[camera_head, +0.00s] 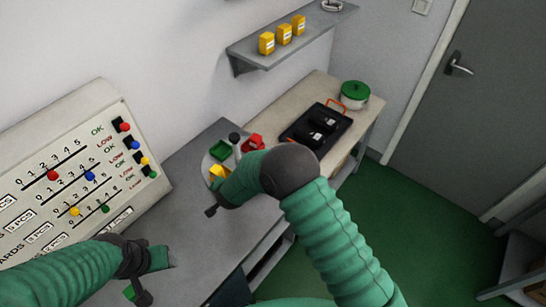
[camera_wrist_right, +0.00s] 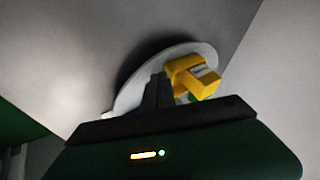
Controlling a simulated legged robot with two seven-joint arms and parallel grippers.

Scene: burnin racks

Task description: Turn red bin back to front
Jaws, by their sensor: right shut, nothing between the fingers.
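The red bin (camera_head: 252,142) sits at the right side of a round pale turntable (camera_head: 207,166) on the grey bench; my right arm hides part of the turntable. A green bin (camera_head: 219,150) and a yellow bin (camera_head: 216,172) stand on it too. The right wrist view shows the yellow bin (camera_wrist_right: 190,78) at the white turntable rim (camera_wrist_right: 136,92). My right gripper (camera_wrist_right: 158,90) is shut and empty, close to the yellow bin; I cannot tell whether they touch. The red bin is not seen there. My left gripper (camera_head: 158,262) is over the bench's front left; its jaws are unclear.
A white panel (camera_head: 60,180) with coloured sliders stands at the left. A black tray (camera_head: 316,126) and a green-lidded pot (camera_head: 355,94) are on the bench at the right. A shelf (camera_head: 290,40) with yellow containers hangs above. Bare bench lies between panel and turntable.

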